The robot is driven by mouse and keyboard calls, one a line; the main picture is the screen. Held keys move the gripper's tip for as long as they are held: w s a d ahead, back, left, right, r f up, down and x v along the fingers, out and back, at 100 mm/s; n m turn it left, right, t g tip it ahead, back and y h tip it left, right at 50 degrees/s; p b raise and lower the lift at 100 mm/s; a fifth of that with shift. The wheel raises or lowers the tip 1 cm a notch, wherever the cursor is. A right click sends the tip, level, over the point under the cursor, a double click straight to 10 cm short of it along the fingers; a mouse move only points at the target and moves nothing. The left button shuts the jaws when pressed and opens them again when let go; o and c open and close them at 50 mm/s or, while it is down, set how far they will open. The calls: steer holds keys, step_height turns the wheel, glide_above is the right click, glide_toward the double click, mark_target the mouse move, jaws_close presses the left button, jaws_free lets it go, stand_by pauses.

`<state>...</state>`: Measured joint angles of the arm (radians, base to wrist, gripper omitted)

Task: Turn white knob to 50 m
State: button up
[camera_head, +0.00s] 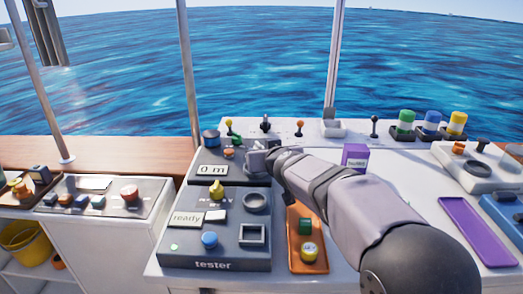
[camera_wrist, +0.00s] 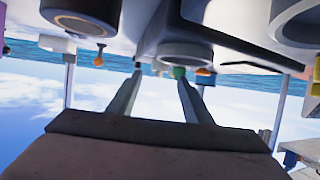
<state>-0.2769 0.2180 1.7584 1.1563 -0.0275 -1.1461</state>
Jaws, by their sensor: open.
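The dark panel with the display reading "0 m" (camera_head: 211,170) stands behind the tester box (camera_head: 215,245). My gripper (camera_head: 255,159) is over the right part of this panel, beside the display. I cannot make out the white knob for certain in the head view; my gripper and wrist cover that part of the panel. In the wrist view, which is upside down, my two fingers (camera_wrist: 160,78) are apart with nothing seen held between them. A pale round fitting with a dark centre (camera_wrist: 186,52) shows just beyond the fingertips; whether they touch it is unclear.
An orange tray (camera_head: 293,238) lies under my arm. Small levers (camera_head: 300,127) stand behind. A purple box (camera_head: 355,156) and a purple tray (camera_head: 477,232) are to the right.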

steer(key=shift+v, duration=0.8)
steer(key=n+p, duration=0.1)
steer(key=s+r+n+p, duration=0.1)
steer(key=shift+d+r+p, duration=0.1)
steer(key=shift+d+p, duration=0.1)
steer(key=shift+p, duration=0.1)
steer(key=n, duration=0.8)
steer(key=d+n, duration=0.1)
steer(key=n, duration=0.7)
steer(key=f+n, duration=0.1)
steer(key=n, duration=0.7)
steer(key=shift+d+n+h, duration=0.3)
steer(key=shift+n, duration=0.1)
steer(key=n, duration=0.1)
steer(key=n+b, duration=0.1)
steer(key=n, duration=0.1)
steer(key=a+n, duration=0.1)
steer(key=shift+w+b, duration=0.3)
steer(key=n, duration=0.3)
steer(key=a+n+b, duration=0.1)
steer(key=n, duration=0.1)
steer(key=shift+w, duration=0.25)
